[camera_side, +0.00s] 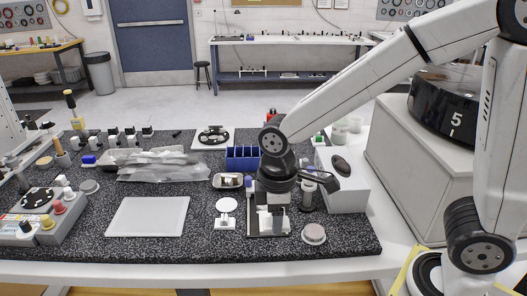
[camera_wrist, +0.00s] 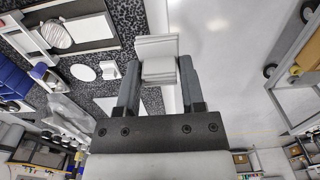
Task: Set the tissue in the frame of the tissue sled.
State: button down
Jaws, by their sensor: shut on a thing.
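My gripper (camera_wrist: 158,82) is shut on the tissue (camera_wrist: 158,58), a white folded pad that sticks out past both fingertips in the wrist view. In the side view my gripper (camera_side: 279,205) hangs above a dark plate with white parts (camera_side: 254,228) near the front of the mat, and the tissue cannot be told from the white parts there. This plate, which looks like the tissue sled, also shows at the upper left of the wrist view (camera_wrist: 88,30). There it is apart from the tissue. The fingers partly hide it in the side view.
A white disc on a stand (camera_side: 227,205) stands just left of the plate, and a round silver-rimmed piece (camera_side: 314,234) lies to its right. A flat white tray (camera_side: 148,216) lies further left. Blue bins (camera_side: 242,157) and a grey-white box (camera_side: 345,190) stand behind and right.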

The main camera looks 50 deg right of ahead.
jog(key=shift+w, duration=0.1)
dwell(0.3)
jog(key=w+d+f, duration=0.1)
jog(key=w+d, duration=0.4)
jog(key=w, duration=0.1)
jog(key=w+d+f, duration=0.2)
jog(key=w+d, duration=0.4)
jog(key=w+d+f, duration=0.1)
jog(key=w+d, duration=0.5)
jog(key=shift+w+d+f, duration=0.1)
jog(key=shift+w+f, duration=0.1)
jog(key=shift+f, duration=0.15)
jog(key=shift+f, duration=0.15)
jog(key=shift+f, duration=1.75)
jog(key=shift+f, duration=0.75)
dwell(0.7)
grip_release()
